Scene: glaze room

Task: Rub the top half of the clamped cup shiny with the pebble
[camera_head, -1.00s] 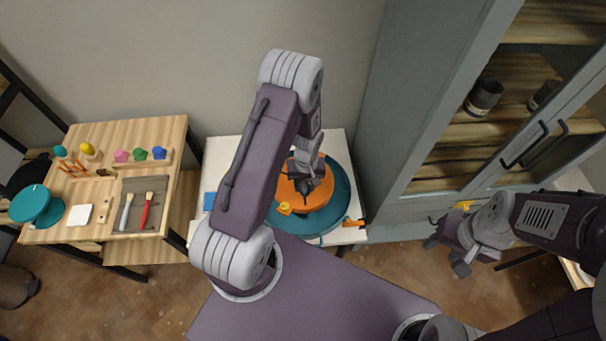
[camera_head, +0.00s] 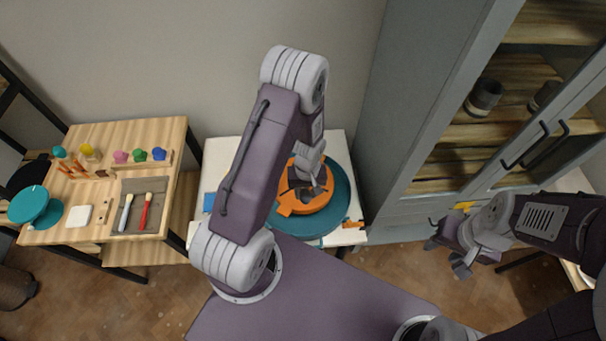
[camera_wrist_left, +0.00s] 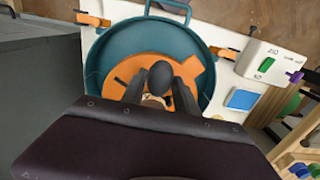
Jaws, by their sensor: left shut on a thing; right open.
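My left gripper (camera_head: 312,182) is low over an orange disc (camera_head: 300,207) in a teal basin (camera_head: 338,210). Dark shapes crowd together at its tip there, and I cannot separate the clamped cup from the fingers. In the left wrist view, the fingers (camera_wrist_left: 160,92) are shut on a dark, rounded thing that looks like the pebble (camera_wrist_left: 160,74), with a small tan part below it. The orange disc (camera_wrist_left: 150,62) lies behind. The cup is not clearly visible, so contact cannot be told. My right gripper (camera_head: 452,252) is open and empty at the right.
The basin stands on a white table (camera_head: 222,152) beside a grey cabinet (camera_head: 415,100). Left is a wooden table (camera_head: 100,135) with brushes (camera_head: 147,210), a teal stand (camera_head: 30,205) and colored knobs. In the left wrist view, a control box (camera_wrist_left: 268,62) sits beside the basin.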

